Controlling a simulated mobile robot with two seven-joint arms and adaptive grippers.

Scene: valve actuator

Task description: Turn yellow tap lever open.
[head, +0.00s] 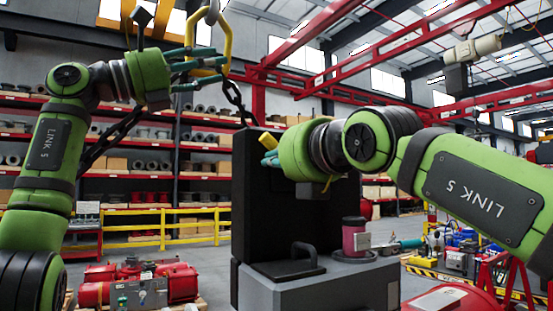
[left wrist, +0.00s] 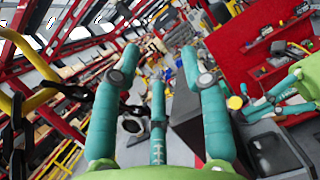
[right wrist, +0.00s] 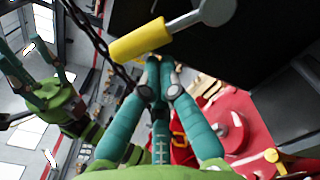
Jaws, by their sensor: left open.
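The yellow tap lever (head: 268,142) shows its handle end at the front of a tall black panel (head: 255,190). In the right wrist view the lever (right wrist: 140,40) has a yellow grip on a grey rod that runs up to a round grey end. My right gripper (right wrist: 155,75) has its fingers drawn together, with the tips just below the yellow grip; I cannot tell whether they touch it. In the head view my right gripper (head: 268,157) is partly hidden by its wrist. My left gripper (head: 205,65) is open and empty, raised at the upper left, away from the lever.
A yellow hook (head: 227,40) and dark chain hang close to my left gripper in the head view. Below the panel is a grey cabinet (head: 330,285) with a pink-red cylinder (head: 355,236) on it. Red machinery (head: 180,283) stands at the lower left.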

